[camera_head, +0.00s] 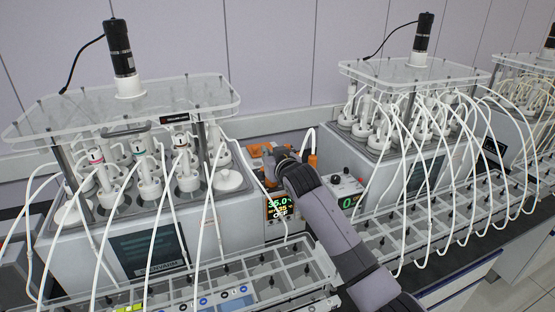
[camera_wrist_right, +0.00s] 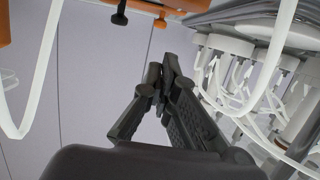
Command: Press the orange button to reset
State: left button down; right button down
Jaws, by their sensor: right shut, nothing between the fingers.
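My right arm reaches in from the lower right in the head view. Its right gripper (camera_head: 277,154) is at the gap between the two nearest reactors, close to an orange part (camera_head: 258,150). In the wrist view the fingers of the right gripper (camera_wrist_right: 162,78) are together and empty. I cannot make out which orange surface is the button. A control unit with a lit display (camera_head: 278,208) stands below the gripper. My left gripper is not in view.
The left reactor (camera_head: 150,245) and right reactor (camera_head: 400,170) flank the arm, with many white tubes. A box with a green digit (camera_head: 347,196) and a red knob sits right of the forearm. Clear racks (camera_head: 270,285) line the front. An orange post (camera_head: 312,160) stands behind.

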jog(key=b+v, duration=0.2)
jog(key=v, duration=0.6)
jog(key=shift+d, duration=0.2)
jog(key=shift+s, duration=0.1)
